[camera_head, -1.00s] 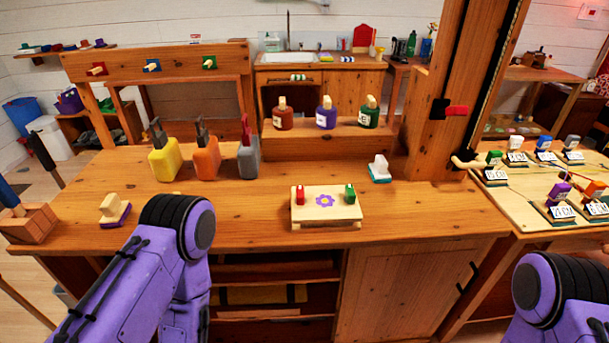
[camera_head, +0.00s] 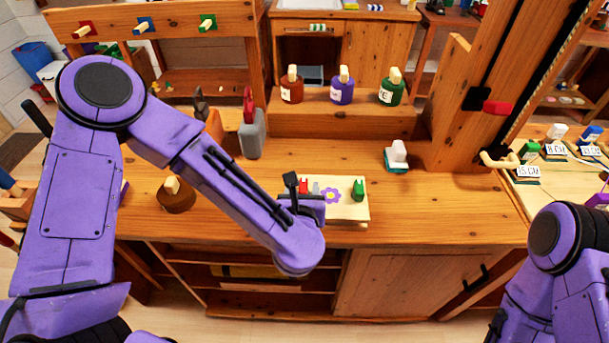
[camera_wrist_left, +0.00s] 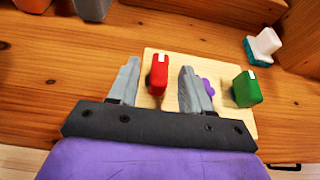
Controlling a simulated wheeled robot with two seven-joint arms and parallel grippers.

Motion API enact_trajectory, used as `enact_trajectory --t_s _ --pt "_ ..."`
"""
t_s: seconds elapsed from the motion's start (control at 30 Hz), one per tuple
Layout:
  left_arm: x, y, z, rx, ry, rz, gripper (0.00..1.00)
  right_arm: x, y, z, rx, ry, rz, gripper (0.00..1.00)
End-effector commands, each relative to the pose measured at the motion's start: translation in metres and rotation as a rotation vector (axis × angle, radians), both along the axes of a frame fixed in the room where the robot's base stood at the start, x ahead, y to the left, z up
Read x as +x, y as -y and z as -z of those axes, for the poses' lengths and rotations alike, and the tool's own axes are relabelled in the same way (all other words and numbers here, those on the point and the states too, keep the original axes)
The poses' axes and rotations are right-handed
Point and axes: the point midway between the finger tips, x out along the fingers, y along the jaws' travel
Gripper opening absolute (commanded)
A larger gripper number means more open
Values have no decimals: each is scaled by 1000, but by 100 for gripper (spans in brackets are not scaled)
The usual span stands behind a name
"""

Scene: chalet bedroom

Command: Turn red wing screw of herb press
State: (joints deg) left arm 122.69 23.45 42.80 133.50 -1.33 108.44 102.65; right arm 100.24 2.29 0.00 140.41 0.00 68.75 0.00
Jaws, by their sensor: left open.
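The herb press is a pale wooden board (camera_head: 348,208) with a purple flower (camera_head: 331,195), on the workbench. Its red wing screw (camera_head: 303,186) stands at the left side and its green wing screw (camera_head: 358,190) at the right. In the left wrist view, my left gripper (camera_wrist_left: 158,69) is open, with one grey finger on each side of the red wing screw (camera_wrist_left: 159,74). No contact with the screw is clear. The green wing screw (camera_wrist_left: 246,89) is outside the right finger. My right arm shows at the bottom right, but its gripper is not visible.
A grey bottle (camera_head: 251,135) with a red top stands behind my left arm. Brown, purple and green jars (camera_head: 342,90) stand on a raised shelf. A white-and-teal block (camera_head: 397,157) is behind the press to the right. A brown round stamp (camera_head: 176,197) is left.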

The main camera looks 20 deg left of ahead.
Motion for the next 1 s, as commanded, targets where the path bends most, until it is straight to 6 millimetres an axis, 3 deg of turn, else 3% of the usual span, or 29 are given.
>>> enact_trajectory --t_s 0.2,0.57,0.7,0.73,1.0 --pt "36 -10 14 2 -2 0 49 0 0 -10 -1 1 0 43" --pt "45 -12 20 2 -2 2 49 0 0 -11 0 1 0 43" --pt "45 -12 20 3 -2 2 7 0 0 -11 0 1 0 43" --pt "45 -12 20 3 -2 2 0 0 0 -11 0 1 0 43" --pt "44 -12 20 3 -2 19 0 0 0 -9 0 1 0 43"
